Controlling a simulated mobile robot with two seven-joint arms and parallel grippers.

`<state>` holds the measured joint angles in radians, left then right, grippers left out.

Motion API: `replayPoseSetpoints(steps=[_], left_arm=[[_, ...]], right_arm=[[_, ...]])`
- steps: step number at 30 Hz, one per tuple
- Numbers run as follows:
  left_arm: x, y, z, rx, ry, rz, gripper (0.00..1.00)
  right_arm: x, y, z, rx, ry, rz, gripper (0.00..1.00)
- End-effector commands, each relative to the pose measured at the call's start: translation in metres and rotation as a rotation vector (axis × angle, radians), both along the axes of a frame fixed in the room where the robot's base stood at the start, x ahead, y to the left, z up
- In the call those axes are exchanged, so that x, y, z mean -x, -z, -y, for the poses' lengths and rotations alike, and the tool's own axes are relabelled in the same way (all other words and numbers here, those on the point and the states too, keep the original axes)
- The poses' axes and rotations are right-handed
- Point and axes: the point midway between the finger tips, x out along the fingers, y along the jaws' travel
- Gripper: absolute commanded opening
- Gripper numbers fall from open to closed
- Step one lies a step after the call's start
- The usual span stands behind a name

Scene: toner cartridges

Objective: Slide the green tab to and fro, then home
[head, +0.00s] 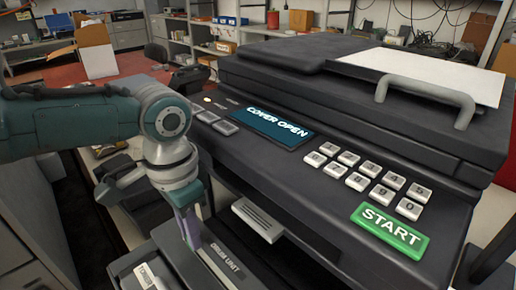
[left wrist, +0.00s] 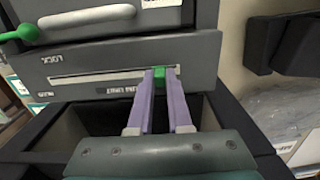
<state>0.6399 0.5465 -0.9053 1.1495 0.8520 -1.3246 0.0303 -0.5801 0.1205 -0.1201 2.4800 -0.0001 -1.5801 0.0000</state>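In the left wrist view the green tab (left wrist: 159,77) sits at the long pale slot (left wrist: 90,77) in the grey drum unit (left wrist: 200,52), right of the slot's middle. My left gripper (left wrist: 160,84) has its two purple fingers on either side of the tab, with no clear gap to it. In the head view my left gripper (head: 191,230) reaches down to the drum unit (head: 222,266) in front of the printer; the fingers and arm hide the tab there. My right gripper is not in view.
The printer (head: 330,170) stands over the drum unit, its screen reading "COVER OPEN", with a green START button (head: 390,231). A green lever (left wrist: 22,33) is at the left, above the word LOCK. Dark walls of the open bay (left wrist: 70,128) lie close around my fingers.

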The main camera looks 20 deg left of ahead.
Motion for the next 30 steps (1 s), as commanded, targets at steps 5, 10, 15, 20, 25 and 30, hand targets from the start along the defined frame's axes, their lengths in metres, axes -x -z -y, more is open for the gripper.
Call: replayPoseSetpoints(steps=[5, 10, 15, 20, 25, 30], left_arm=[[0.0, 0.001, -0.004, -0.009, -0.004, 0.003, 0.36], [0.0, 0.001, -0.003, -0.007, -0.003, 0.002, 0.47], [0.0, 0.0, -0.002, -0.005, -0.002, 0.001, 0.47], [-0.001, -0.015, -0.002, -0.004, -0.002, 0.003, 0.47], [-0.001, -0.05, -0.002, -0.005, -0.001, 0.004, 0.47], [-0.001, -0.081, -0.003, -0.007, -0.001, 0.005, 0.47]], right_arm=[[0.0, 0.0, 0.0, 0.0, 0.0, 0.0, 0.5], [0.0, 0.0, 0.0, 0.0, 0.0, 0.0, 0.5], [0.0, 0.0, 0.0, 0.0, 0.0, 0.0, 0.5], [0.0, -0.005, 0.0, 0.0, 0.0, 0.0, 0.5], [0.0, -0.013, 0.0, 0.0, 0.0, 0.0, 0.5], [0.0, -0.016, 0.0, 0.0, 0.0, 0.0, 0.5]])
